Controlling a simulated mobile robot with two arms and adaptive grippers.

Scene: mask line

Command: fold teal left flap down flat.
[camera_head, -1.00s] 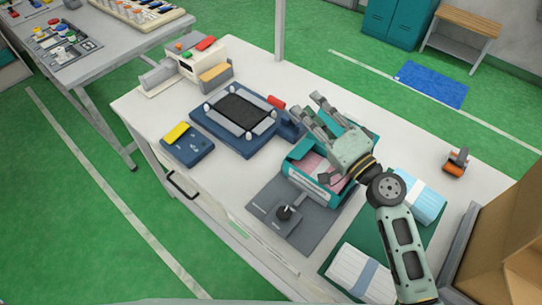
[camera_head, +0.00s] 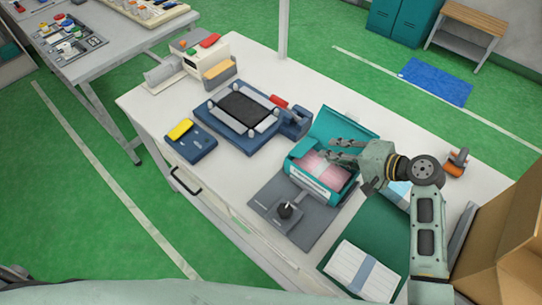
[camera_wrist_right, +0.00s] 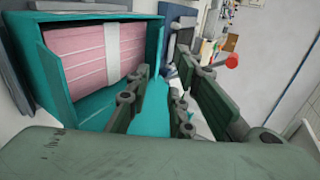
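A teal box (camera_head: 322,192) stands open on the grey fixture, with a pink stack (camera_head: 322,170) inside. Its large lid panel (camera_head: 345,122) stands raised at the back, and a small left flap (camera_head: 302,147) sticks up. My right gripper (camera_head: 334,149) is over the box's back right part, its fingers pointing left. In the right wrist view the fingers (camera_wrist_right: 160,95) are apart with teal card visible between them; I cannot tell whether they touch it. The pink stack (camera_wrist_right: 85,55) with its white band also shows there. My left gripper is not in view.
A lever knob (camera_head: 285,210) is on the fixture in front of the box. A blue machine (camera_head: 240,120) stands to the left. A green mat with a white banded stack (camera_head: 360,272) lies front right; an open cardboard carton (camera_head: 505,240) is at the right.

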